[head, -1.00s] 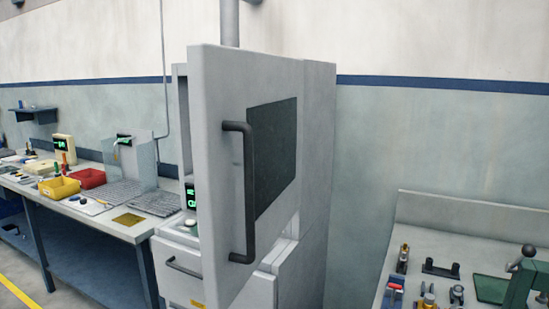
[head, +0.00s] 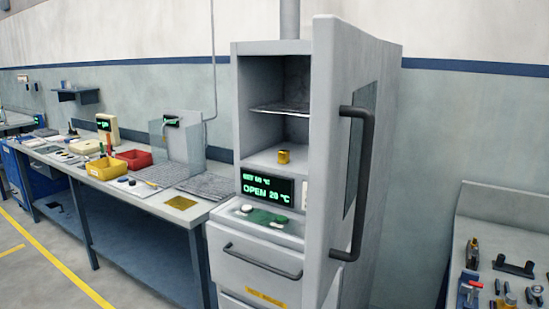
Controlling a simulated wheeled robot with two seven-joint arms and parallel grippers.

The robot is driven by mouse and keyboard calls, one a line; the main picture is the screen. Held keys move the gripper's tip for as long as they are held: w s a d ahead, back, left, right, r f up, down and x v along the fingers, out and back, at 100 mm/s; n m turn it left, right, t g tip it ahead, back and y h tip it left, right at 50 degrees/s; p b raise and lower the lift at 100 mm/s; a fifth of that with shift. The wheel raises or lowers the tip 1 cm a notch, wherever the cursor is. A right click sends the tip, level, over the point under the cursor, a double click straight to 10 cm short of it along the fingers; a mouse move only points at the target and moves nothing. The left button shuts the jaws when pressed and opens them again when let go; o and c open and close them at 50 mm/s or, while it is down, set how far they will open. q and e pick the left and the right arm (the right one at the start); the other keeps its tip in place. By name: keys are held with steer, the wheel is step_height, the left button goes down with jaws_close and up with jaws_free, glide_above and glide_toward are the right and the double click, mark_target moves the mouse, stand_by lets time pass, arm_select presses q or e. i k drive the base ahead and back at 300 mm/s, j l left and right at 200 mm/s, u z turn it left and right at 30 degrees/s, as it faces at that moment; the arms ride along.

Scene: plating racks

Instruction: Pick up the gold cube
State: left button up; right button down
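A small gold cube (head: 284,157) sits on the lower shelf of the open grey oven cabinet (head: 262,48) in the head view. It stands near the front of that shelf, above the display panel, with open space around it. The cabinet door (head: 340,200) is swung open to the right and stands clear of the cube. Neither of my grippers shows in the head view.
A wire shelf (head: 281,109) crosses the cabinet above the cube. The display (head: 268,187) reads OPEN 20 °C. The dark door handle (head: 365,185) juts out. A workbench (head: 150,207) with yellow and red bins stands left; another bench (head: 478,230) with tools stands right.

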mark_target(283, 156)
steer(key=i+j+z, duration=0.2)
steer(key=z, duration=0.2)
steer(key=i+j+z, duration=0.15)
steer(key=j+z, duration=0.25)
steer(key=i+j+z, duration=0.1)
steer(key=j+z, duration=0.75)
